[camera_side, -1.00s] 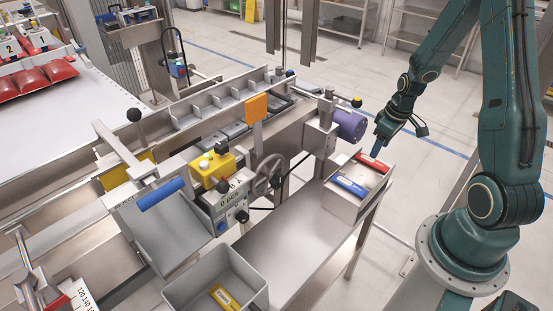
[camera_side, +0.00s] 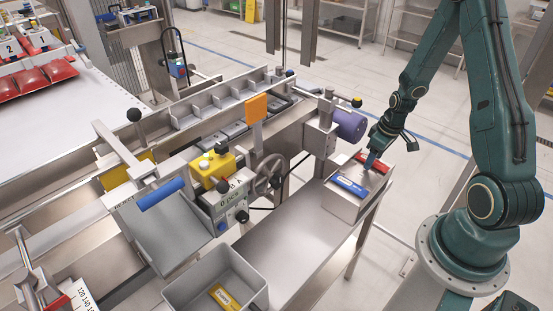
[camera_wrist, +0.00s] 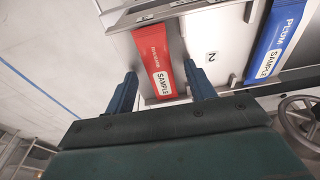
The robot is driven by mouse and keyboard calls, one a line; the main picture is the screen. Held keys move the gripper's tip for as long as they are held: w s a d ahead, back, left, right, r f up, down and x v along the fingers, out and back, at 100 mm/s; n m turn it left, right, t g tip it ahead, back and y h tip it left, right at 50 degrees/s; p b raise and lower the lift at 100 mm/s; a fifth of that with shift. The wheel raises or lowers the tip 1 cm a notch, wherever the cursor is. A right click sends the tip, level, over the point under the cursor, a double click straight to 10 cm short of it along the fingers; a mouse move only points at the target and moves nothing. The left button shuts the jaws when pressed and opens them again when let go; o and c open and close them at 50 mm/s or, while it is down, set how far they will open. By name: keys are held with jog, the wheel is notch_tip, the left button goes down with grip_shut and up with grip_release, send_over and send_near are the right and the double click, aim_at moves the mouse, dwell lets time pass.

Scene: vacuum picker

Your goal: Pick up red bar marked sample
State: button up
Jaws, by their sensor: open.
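The red bar marked SAMPLE (camera_wrist: 152,50) lies on the metal box top (camera_wrist: 208,40) in the wrist view. In the side view the red bar (camera_side: 381,166) is at the far end of the box, partly hidden by the fingers. My gripper (camera_wrist: 161,72) is open, with one blue finger on each side of the red bar's near end in the wrist view. In the side view my gripper (camera_side: 371,161) is low over the red bar. I cannot tell whether the fingers touch it.
A blue bar marked SAMPLE (camera_wrist: 274,40) lies beside the red one, and shows in the side view (camera_side: 349,187). A grey bin (camera_side: 186,293) holds a yellow bar (camera_side: 225,298). A purple motor (camera_side: 350,124) stands close to the box on the left.

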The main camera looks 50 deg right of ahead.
jog(key=shift+c, duration=0.4)
jog(key=c, duration=1)
jog(key=shift+r, duration=0.15)
notch_tip(320, 180, up, 20)
jog(key=shift+f, duration=0.1)
dwell(0.3)
dwell(0.5)
